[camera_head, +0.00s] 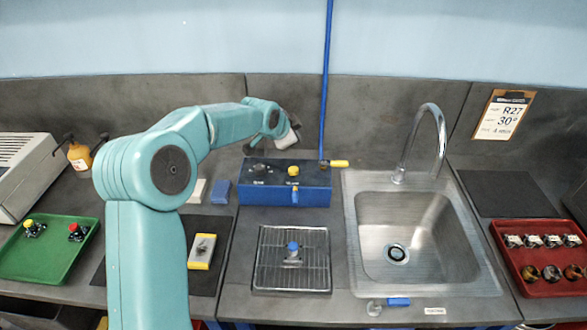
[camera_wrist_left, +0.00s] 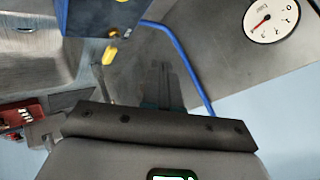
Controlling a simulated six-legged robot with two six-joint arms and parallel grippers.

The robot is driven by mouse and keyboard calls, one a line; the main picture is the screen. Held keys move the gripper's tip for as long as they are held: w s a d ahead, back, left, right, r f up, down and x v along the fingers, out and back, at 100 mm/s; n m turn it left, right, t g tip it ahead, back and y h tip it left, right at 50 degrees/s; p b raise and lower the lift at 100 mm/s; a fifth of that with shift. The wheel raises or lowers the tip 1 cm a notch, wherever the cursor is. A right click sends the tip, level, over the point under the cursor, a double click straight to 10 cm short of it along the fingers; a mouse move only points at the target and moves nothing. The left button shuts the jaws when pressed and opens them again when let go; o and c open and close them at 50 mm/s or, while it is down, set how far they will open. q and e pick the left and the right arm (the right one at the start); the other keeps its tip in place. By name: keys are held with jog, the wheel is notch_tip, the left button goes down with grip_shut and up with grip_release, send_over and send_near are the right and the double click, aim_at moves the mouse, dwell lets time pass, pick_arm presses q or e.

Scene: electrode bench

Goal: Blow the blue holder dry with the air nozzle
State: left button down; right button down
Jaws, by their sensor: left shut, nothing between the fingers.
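The blue holder (camera_head: 293,248), a small metal piece with a blue top, stands on the wire drying rack (camera_head: 262,284) in front of the blue box. The air nozzle (camera_head: 340,163), with a yellow handle, is at the back right corner of the blue box beside a blue hose (camera_head: 325,75). A yellow piece (camera_wrist_left: 110,52) at the blue box also shows in the left wrist view. My left gripper (camera_head: 253,146) is behind the blue box, near the back wall, apart from nozzle and holder. Its fingers (camera_wrist_left: 163,85) are together and empty. My right gripper is not in view.
A blue box (camera_head: 260,195) with knobs stands behind the rack. A steel sink (camera_head: 365,225) with a tall tap is to its right. A green tray (camera_head: 45,265) with two holders is at left, a red tray (camera_head: 520,283) at right. My left arm covers the bench's left middle.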

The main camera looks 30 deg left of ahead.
pick_arm(q)
jog(key=b, duration=0.6)
send_over(292, 171)
notch_tip(292, 171, down, 8)
jog(key=shift+s+d+f, duration=0.1)
jog(key=shift+f, duration=0.4)
jog(key=shift+r, duration=0.2)
jog(key=shift+f, duration=0.15)
